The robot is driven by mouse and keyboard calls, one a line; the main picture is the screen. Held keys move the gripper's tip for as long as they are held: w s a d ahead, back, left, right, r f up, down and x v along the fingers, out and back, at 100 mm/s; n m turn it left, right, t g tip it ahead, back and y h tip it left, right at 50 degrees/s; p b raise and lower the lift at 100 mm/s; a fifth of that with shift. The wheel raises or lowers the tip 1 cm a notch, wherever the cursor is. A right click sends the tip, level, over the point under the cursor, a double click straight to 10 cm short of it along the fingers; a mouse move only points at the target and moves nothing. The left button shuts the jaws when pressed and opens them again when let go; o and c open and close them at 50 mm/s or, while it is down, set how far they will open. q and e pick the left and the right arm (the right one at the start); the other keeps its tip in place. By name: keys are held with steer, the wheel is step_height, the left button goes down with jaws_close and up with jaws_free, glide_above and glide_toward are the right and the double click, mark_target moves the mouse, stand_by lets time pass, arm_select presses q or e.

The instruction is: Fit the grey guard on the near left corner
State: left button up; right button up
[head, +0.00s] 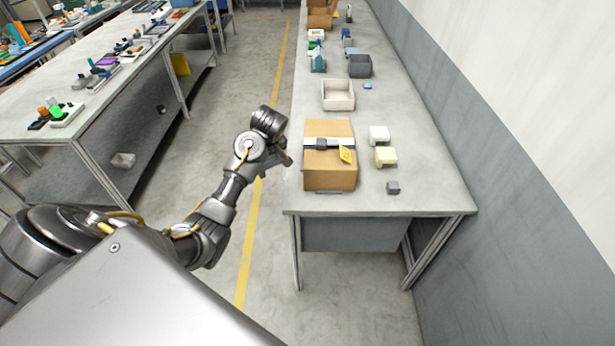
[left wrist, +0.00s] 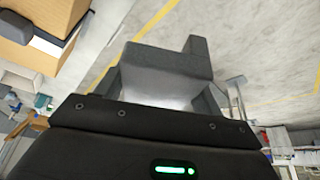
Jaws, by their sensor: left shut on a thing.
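A closed cardboard box (head: 331,176) stands near the front end of the bench, with a pale band and a small dark piece across its top. My left gripper (head: 287,160) is just left of the box, at the bench's left edge. In the left wrist view it is shut on a grey angular piece (left wrist: 160,72), the grey guard, held over the floor and apart from the box (left wrist: 28,52). The head view hides the guard behind my wrist. The box's near left corner looks bare. My right gripper is in neither view.
A white block (head: 379,134), a cream block (head: 386,156) and a small grey block (head: 393,187) lie right of the box. A yellow tag (head: 346,155) is on the box. An open pale tray (head: 338,95) stands beyond it.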

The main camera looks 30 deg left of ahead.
arm_select(q)
steer(key=a+r+n, duration=0.1)
steer(key=a+r, duration=0.1)
steer(key=a, duration=0.6)
steer(key=a+r+n, duration=0.1)
steer(key=a+r, duration=0.2)
steer(key=a, duration=0.6)
steer(key=w+d+f+m+t+h, duration=0.1)
steer(key=w+d+m+t, duration=0.1)
steer(key=w+d+m, duration=0.9)
steer(key=s+d+r+m+h, duration=0.2)
steer(key=s+d+r+m, duration=0.15)
steer(key=d, duration=0.75)
steer(key=s+d+r+m+h, duration=0.1)
steer(key=s+d+r+m, duration=0.25)
steer(key=d, duration=0.75)
steer(key=s+d+r+m+h, duration=0.25)
steer(key=s+d, duration=0.25)
steer(key=d, duration=0.6)
steer(key=s+a+f+m+g+b, duration=0.1)
steer(key=s+f+m+b, duration=0.3)
steer(key=s, duration=0.5)
step_height(320, 180, down, 11)
steer(key=h+b, duration=0.1)
steer(key=b, duration=0.9)
steer(key=shift+s+a+f+m, duration=0.15)
steer(key=shift+s+a+m, duration=0.05)
steer(key=shift+s+m, duration=0.25)
